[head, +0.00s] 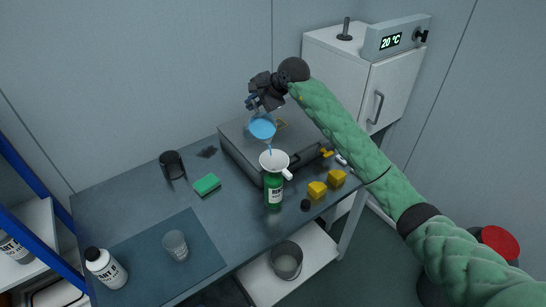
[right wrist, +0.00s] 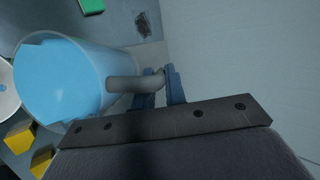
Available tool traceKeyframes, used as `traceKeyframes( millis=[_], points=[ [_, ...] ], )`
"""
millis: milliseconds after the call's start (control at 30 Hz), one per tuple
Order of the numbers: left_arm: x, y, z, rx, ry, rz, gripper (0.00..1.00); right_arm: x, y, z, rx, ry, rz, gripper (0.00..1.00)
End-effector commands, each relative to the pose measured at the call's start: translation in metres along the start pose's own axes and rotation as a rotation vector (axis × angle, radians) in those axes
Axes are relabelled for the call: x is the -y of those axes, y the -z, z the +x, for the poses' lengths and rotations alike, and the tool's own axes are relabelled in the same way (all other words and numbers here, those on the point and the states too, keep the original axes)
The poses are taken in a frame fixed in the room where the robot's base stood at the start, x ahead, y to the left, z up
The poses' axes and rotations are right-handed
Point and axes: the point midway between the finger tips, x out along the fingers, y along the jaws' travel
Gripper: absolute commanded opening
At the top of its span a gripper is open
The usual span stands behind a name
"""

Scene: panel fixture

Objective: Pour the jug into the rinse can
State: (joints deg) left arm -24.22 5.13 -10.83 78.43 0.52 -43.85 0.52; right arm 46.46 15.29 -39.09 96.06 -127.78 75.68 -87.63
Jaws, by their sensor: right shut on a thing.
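The jug (head: 262,128) is tilted in the air and holds blue liquid. My right gripper (head: 254,102) is shut on its handle. In the right wrist view the jug (right wrist: 112,62) is at the left, with its handle between the fingers (right wrist: 165,86). A thin blue stream runs from the jug down toward the white funnel (head: 274,161). The funnel sits on top of the green rinse can (head: 273,190), which stands upright on the bench with its label partly readable. The liquid level inside the can is hidden. My left gripper is not in view.
A grey box (head: 236,142) stands behind the can. Yellow blocks (head: 317,190) and a small black cap (head: 305,204) lie at its right. A green sponge (head: 207,184), black cup (head: 172,165), clear glass (head: 175,245) and white bottle (head: 106,268) are at the left.

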Motion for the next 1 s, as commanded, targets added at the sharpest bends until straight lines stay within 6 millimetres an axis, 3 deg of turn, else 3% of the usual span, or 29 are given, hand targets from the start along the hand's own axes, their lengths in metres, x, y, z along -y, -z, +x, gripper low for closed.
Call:
traceKeyframes(
  millis=[333,667,1000],
  points=[
    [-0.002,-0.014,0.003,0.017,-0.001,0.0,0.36,0.001,-0.001,-0.002,-0.003,0.02,-0.008,0.0],
    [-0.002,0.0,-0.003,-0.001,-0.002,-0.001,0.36,0.0,-0.002,-0.004,-0.007,0.036,-0.016,0.0],
    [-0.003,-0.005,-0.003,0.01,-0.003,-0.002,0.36,-0.001,-0.003,-0.005,-0.01,0.055,-0.023,0.0]
  ],
)
